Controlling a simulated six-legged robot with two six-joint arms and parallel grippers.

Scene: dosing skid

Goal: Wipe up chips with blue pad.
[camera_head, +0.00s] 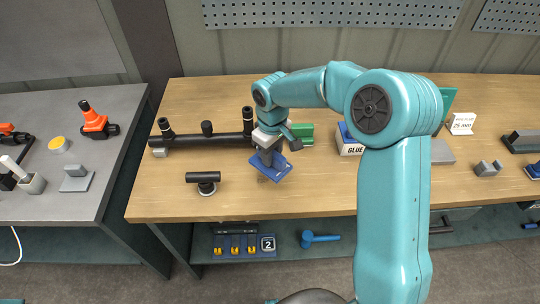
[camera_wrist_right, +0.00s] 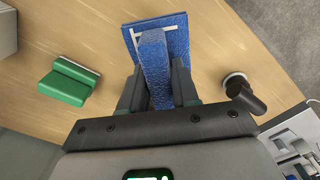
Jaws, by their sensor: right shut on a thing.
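The blue pad (camera_head: 268,168) has a flat square base and an upright blue grip. It is at the wooden bench's front middle, and I cannot tell if its base touches the wood. My right gripper (camera_head: 270,148) is above it, shut on the grip. In the right wrist view the gripper (camera_wrist_right: 158,92) has a dark finger on each side of the grip of the pad (camera_wrist_right: 176,28). No chips can be made out in either view; any under the pad or behind the gripper are hidden. My left gripper is not in view.
A black pipe (camera_head: 205,141) with stubs lies left of the pad, and a black tee fitting (camera_head: 206,178) stands nearer the front edge. Bare wood lies between tee and pad.

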